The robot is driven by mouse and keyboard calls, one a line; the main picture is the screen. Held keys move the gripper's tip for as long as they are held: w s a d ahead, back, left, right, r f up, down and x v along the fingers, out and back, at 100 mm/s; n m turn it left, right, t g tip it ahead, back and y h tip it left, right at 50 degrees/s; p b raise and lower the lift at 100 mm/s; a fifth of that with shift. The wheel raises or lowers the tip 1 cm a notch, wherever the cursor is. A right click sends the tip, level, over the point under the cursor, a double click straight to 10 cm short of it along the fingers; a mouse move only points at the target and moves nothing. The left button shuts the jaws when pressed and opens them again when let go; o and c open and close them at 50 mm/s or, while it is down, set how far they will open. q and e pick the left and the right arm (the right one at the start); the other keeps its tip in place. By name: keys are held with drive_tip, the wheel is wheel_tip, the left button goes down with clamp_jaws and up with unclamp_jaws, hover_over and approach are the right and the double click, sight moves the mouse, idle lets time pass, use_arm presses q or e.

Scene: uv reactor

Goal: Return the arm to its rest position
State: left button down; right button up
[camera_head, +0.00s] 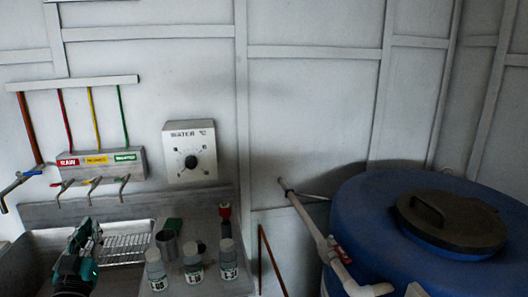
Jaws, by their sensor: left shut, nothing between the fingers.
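My left gripper (88,236) is at the lower left of the head view, with its dark and teal body coming up from the bottom edge. It is shut and holds nothing. It is over the sink area, left of the wire rack (126,246). My right gripper is not in the view.
Taps (94,186) and a WATER dial box (190,152) are on the wall behind. A blue tank (365,215) with a black lid (450,222) fills the right.

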use_arm(q)
drive_tip(key=s+d+f+m+g+h, duration=0.1)
drive_tip(key=s+d+f+g+h, duration=0.2)
drive_tip(key=f, duration=0.4)
drive_tip(key=s+d+f+m+g, duration=0.2)
drive_tip(key=s+d+f+g, duration=0.1)
drive_tip(key=d+f, duration=0.3)
drive_tip(key=s+d+f+m+g+h, duration=0.1)
drive_tip(key=s+d+f+g+h, duration=0.2)
drive_tip(key=f, duration=0.4)
drive_tip(key=s+d+f+g, duration=0.2)
drive_tip(key=s+f+g, duration=0.15)
drive_tip(key=s, duration=0.45)
drive_tip(key=s+d+f+g+y, duration=0.1)
drive_tip(key=s+d+f+g, duration=0.2)
drive_tip(key=s, duration=0.5)
drive_tip(key=s+d+f+g, duration=0.1)
drive_tip(key=s+f+g, duration=0.25)
drive_tip(key=s, duration=0.35)
wheel_tip(320, 180, down, 28)
drive_tip(key=s, duration=0.2)
drive_tip(key=s+a+f+g, duration=0.1)
drive_tip(key=s+a+f, duration=0.1)
drive_tip(key=s+f, duration=1.2)
drive_tip(key=shift+s+a+f+m, duration=0.25)
drive_tip(key=shift+s+f+m, duration=0.15)
drive_tip(key=shift+s, duration=0.55)
